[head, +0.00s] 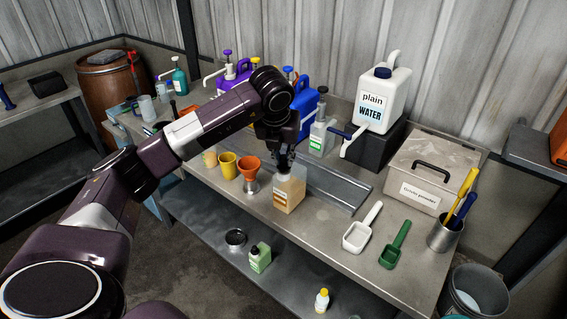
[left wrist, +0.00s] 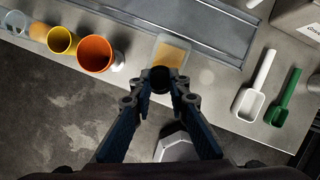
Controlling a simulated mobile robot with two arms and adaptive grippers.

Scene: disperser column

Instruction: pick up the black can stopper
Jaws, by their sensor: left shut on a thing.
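The can (head: 289,192) is a translucent container of amber liquid with an orange label, upright on the bench; it also shows in the left wrist view (left wrist: 173,53). My left gripper (head: 284,163) points down right over the can's top. In the left wrist view its fingertips (left wrist: 160,82) are closed around a dark round piece, the black can stopper (left wrist: 160,76). The fingers hide much of the stopper, and I cannot tell whether it still touches the can's mouth. My right gripper is in neither view.
An orange cup (head: 249,167) and a yellow cup (head: 228,165) stand left of the can. A metal channel (head: 335,187) lies behind it. A white scoop (head: 362,230) and a green scoop (head: 395,246) lie to the right. A white water jug (head: 383,95) stands on a black block behind.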

